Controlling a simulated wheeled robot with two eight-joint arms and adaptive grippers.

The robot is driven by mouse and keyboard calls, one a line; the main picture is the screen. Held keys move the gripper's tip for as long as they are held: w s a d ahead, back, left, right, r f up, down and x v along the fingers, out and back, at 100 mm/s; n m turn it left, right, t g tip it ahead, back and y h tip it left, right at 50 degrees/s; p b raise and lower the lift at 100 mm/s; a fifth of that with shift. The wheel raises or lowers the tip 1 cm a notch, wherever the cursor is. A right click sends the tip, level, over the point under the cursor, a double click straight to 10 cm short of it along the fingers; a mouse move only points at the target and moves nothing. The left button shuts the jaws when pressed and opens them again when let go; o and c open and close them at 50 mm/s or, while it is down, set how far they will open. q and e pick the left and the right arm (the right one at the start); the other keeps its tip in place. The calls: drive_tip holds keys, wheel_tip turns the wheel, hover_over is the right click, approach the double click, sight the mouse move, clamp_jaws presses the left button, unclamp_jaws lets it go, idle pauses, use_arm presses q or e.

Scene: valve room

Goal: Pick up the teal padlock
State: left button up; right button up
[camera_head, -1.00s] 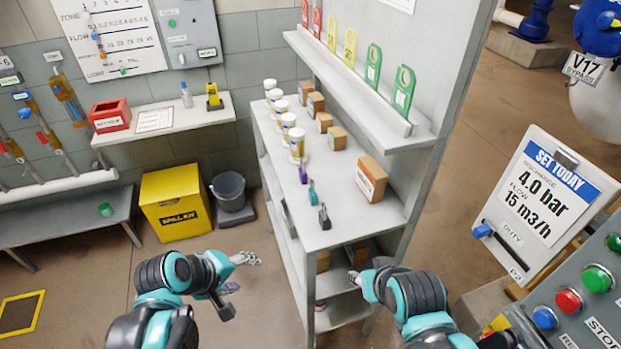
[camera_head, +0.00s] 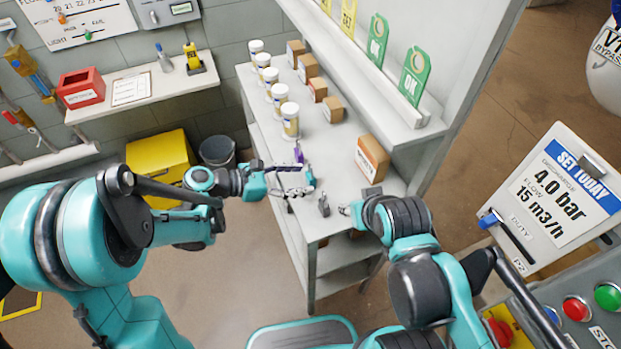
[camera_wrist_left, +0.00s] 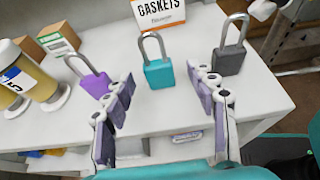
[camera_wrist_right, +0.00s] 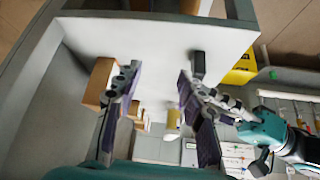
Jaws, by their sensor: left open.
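The teal padlock (camera_wrist_left: 159,74) stands upright on the shelf unit's white top, shackle up. In the head view the teal padlock (camera_head: 309,177) is partly covered by my left gripper (camera_head: 290,184). In the left wrist view my left gripper (camera_wrist_left: 161,80) is open, with the teal padlock ahead between its fingertips. A purple padlock (camera_wrist_left: 96,85) stands to its left and a dark grey padlock (camera_wrist_left: 229,61) to its right. My right gripper (camera_wrist_right: 159,74) is open and empty by the shelf's near end, close to the grey padlock (camera_head: 324,206).
White-and-yellow containers (camera_head: 290,121) and cardboard boxes (camera_head: 333,109) stand farther back on the top. A gaskets box (camera_head: 372,156) stands to the right of the padlocks. A raised ledge with green tags (camera_head: 414,76) runs along the right side.

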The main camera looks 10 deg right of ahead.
sight(307, 178)
use_arm(q)
drive_tip(key=b+x, duration=0.1)
drive_tip(key=x, duration=0.3)
drive_tip(key=shift+f, duration=0.1)
drive_tip(key=shift+a, duration=0.1)
drive_tip(key=c, duration=1.2)
